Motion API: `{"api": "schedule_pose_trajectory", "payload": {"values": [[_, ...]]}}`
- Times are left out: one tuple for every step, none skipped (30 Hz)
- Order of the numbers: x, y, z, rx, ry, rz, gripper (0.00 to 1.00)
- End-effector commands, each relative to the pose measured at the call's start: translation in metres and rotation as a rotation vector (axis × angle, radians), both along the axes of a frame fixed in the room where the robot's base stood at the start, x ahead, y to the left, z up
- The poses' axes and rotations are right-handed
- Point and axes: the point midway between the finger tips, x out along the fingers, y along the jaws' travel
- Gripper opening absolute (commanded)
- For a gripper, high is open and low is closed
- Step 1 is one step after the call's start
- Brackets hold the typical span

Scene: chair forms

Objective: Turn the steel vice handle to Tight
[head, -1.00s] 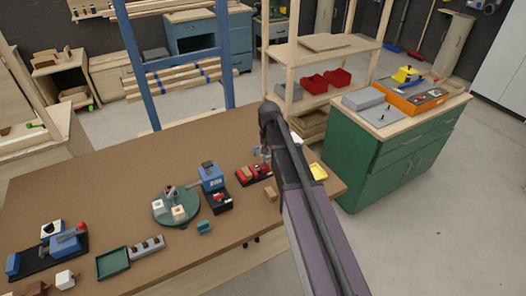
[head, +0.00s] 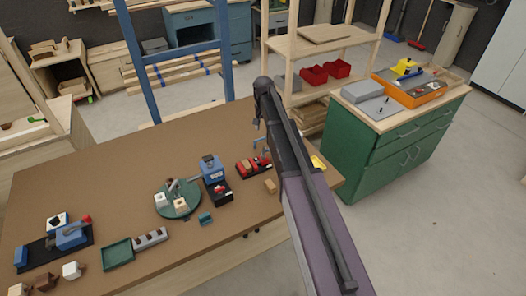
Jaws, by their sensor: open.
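Several small fixtures stand on the brown workbench (head: 130,165). A blue vice-like fixture (head: 72,236) with a red-tipped handle sits on a dark base at the left. A blue block-like fixture (head: 211,168) on a dark base stands near the middle, beside a round green plate (head: 178,199) carrying a grey part and pale blocks. A red fixture (head: 247,168) is further right. I cannot tell for sure which one bears the steel handle, nor read any Tight mark. My gripper (head: 262,146) is open and empty, above the bench near the red fixture, partly hidden by my arm.
A green tray (head: 118,252), a grey holed block (head: 151,238), a teal block (head: 205,218) and a tan block (head: 270,186) lie along the front. A green cabinet (head: 390,145) stands right, shelving (head: 310,45) behind. The bench's back left is clear.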

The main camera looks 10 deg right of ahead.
Motion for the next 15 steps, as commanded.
{"api": "schedule_pose_trajectory", "payload": {"values": [[0.0, 0.0, -0.004, 0.0, 0.0, 0.0, 0.51], [0.0, 0.0, -0.005, 0.0, 0.0, 0.0, 0.51], [0.0, 0.0, -0.007, 0.0, 0.0, 0.001, 0.51], [0.0, 0.0, -0.009, 0.0, 0.0, 0.001, 0.51], [0.0, 0.0, -0.011, 0.0, 0.0, 0.001, 0.51], [0.0, 0.0, -0.013, 0.0, 0.0, 0.001, 0.51], [0.0, 0.0, -0.015, 0.0, 0.0, 0.001, 0.51], [0.0, 0.001, -0.017, 0.0, 0.0, 0.001, 0.51], [0.0, 0.001, -0.02, 0.0, 0.0, 0.001, 0.51], [0.0, 0.001, -0.023, 0.0, 0.0, 0.001, 0.51], [0.0, 0.001, -0.025, 0.0, 0.0, 0.001, 0.51], [0.0, 0.001, -0.028, 0.0, 0.0, 0.002, 0.51], [0.0, 0.002, -0.03, 0.0, 0.0, 0.002, 0.51], [0.0, 0.002, -0.033, 0.0, 0.0, 0.002, 0.51], [0.0, 0.002, -0.036, 0.0, 0.0, 0.002, 0.51]]}}
